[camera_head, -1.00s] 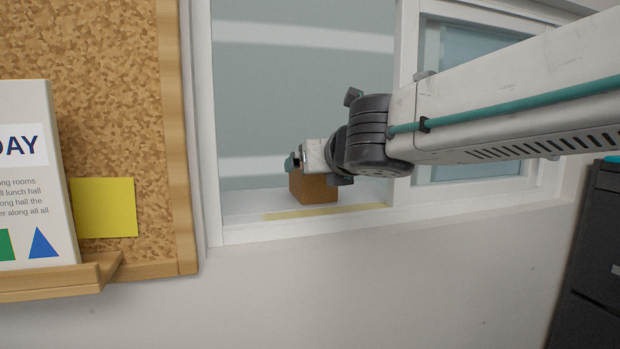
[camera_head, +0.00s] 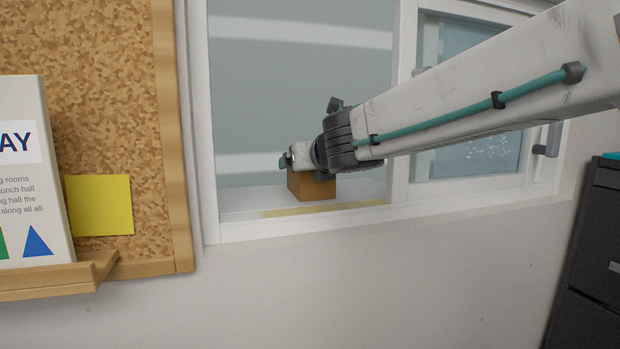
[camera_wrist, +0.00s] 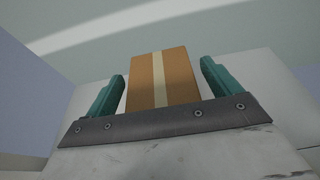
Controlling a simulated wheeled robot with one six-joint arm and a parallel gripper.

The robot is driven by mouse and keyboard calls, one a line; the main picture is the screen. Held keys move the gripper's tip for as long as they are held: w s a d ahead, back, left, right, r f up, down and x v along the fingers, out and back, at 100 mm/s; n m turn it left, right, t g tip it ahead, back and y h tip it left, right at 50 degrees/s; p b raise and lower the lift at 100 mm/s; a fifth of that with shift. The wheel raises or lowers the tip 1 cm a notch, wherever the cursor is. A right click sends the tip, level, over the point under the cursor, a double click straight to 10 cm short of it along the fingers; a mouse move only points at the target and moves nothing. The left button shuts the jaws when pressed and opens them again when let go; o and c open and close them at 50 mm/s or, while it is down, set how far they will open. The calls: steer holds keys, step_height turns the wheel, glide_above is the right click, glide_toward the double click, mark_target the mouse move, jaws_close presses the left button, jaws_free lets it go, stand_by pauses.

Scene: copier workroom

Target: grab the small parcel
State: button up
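The small parcel is a brown box (camera_head: 312,187) on the white window sill, inside the window opening in the head view. In the wrist view the parcel (camera_wrist: 163,80) shows a pale tape strip down its middle. My gripper (camera_head: 287,160) is at the parcel's upper part in the head view and hides some of it. In the wrist view my gripper (camera_wrist: 162,85) is open, with one teal finger on each side of the parcel. A gap shows between each finger and the box, wider on the right.
The window frame (camera_head: 399,110) stands right of the opening, close under my arm. A cork board (camera_head: 100,120) with a ledge (camera_head: 60,278) and a sign (camera_head: 28,170) is at left. A dark cabinet (camera_head: 590,270) stands at right. A yellow strip (camera_head: 325,209) lies along the sill's front.

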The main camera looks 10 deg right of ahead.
steer(key=c, duration=1)
steer(key=shift+r, duration=0.15)
